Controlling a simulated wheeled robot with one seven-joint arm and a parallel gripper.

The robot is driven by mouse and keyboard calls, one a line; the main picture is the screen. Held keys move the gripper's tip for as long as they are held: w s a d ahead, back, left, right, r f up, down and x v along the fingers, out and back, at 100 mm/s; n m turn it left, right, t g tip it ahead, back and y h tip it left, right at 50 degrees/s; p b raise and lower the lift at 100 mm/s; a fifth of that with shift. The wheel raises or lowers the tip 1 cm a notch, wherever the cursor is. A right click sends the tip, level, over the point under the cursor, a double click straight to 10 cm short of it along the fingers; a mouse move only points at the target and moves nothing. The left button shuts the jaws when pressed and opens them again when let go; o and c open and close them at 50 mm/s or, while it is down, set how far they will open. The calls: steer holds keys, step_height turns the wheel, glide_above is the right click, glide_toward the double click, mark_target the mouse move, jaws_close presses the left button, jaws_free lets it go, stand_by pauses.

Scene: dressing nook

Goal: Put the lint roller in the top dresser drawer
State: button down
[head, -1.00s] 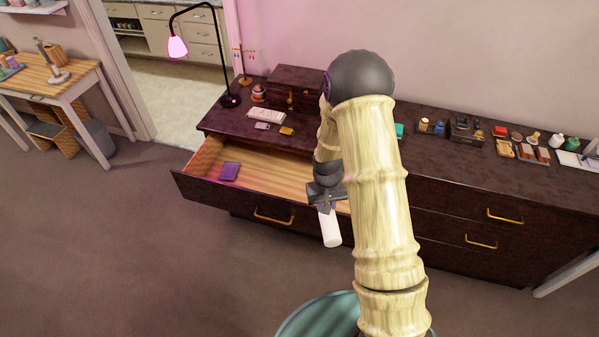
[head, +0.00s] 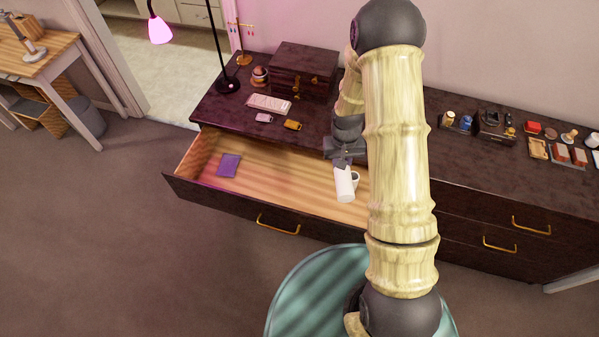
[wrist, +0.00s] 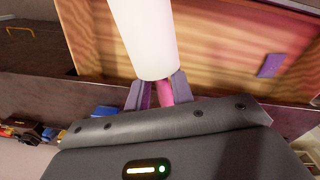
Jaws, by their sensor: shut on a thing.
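The lint roller (head: 344,186) has a white cylinder. Its pink handle (wrist: 165,92) shows between the fingers in the wrist view, and the white roll (wrist: 145,40) points away from my gripper. My gripper (head: 345,163) is shut on the handle and holds the roller over the right part of the open top dresser drawer. The drawer (head: 268,188) has a light wooden inside and a dark front, and also shows in the wrist view (wrist: 215,50). Whether the roller touches the drawer floor is unclear. My arm hides the drawer's right end.
A purple flat item (head: 228,165) lies in the left of the drawer; the middle is bare. On the dresser top (head: 222,105) stand a dark jewelry box (head: 300,70), a pink lamp (head: 160,30) and small items. More small things (head: 495,125) line the right side.

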steer(key=shift+w, duration=0.35)
steer(key=shift+s, duration=0.1)
